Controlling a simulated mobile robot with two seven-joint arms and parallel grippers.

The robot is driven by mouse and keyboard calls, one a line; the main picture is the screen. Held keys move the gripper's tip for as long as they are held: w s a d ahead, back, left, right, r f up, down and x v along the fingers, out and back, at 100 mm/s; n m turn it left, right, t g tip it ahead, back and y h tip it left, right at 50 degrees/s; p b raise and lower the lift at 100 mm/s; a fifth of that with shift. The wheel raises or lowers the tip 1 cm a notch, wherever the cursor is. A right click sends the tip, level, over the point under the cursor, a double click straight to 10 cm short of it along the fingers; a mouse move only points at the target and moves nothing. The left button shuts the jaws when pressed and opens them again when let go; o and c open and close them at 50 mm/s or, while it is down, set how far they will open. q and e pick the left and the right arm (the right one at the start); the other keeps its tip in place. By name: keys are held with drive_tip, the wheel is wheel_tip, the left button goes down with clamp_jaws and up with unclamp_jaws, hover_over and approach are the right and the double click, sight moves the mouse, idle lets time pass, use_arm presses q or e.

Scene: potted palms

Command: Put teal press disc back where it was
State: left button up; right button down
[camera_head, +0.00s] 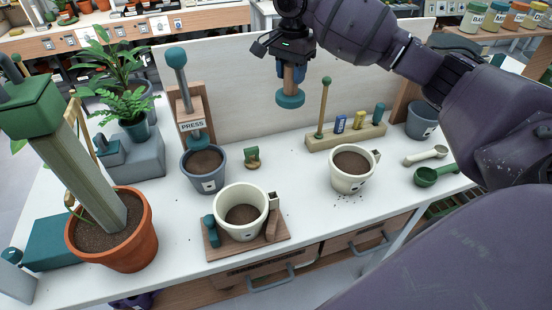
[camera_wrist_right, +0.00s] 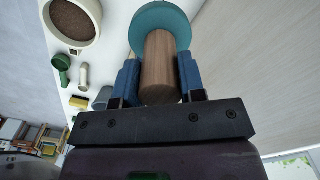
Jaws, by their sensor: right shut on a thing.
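The teal press disc (camera_head: 290,100) hangs below its wooden handle (camera_head: 288,78) in the head view, above the table near the back panel. My right gripper (camera_head: 290,70) is shut on the handle. In the right wrist view the blue fingers lie on both sides of the wooden handle (camera_wrist_right: 160,68), with the teal disc (camera_wrist_right: 160,25) beyond them. A wooden rack (camera_head: 347,137) to the lower right holds a green-knobbed rod and blue, yellow and teal pieces. My left gripper is not in view.
A PRESS stand (camera_head: 191,125) rises behind a grey pot (camera_head: 204,170). A cream pot (camera_head: 241,212) sits on a wooden tray; another cream pot (camera_head: 352,170) stands right, with soil crumbs nearby. Scoops (camera_head: 436,175) lie far right. The table centre has free room.

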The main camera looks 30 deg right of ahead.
drive_tip(key=shift+w+f, duration=0.1)
drive_tip(key=shift+w, duration=0.05)
drive_tip(key=shift+f, duration=0.35)
wheel_tip(320, 180, down, 19)
drive_tip(key=b, duration=0.4)
drive_tip(key=shift+b, duration=0.4)
drive_tip(key=shift+f, duration=0.2)
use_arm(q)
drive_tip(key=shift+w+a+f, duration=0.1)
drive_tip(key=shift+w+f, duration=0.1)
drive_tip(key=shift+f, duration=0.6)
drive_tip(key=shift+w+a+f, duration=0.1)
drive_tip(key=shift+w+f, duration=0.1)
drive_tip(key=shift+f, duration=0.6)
use_arm(e)
drive_tip(key=shift+r, duration=0.1)
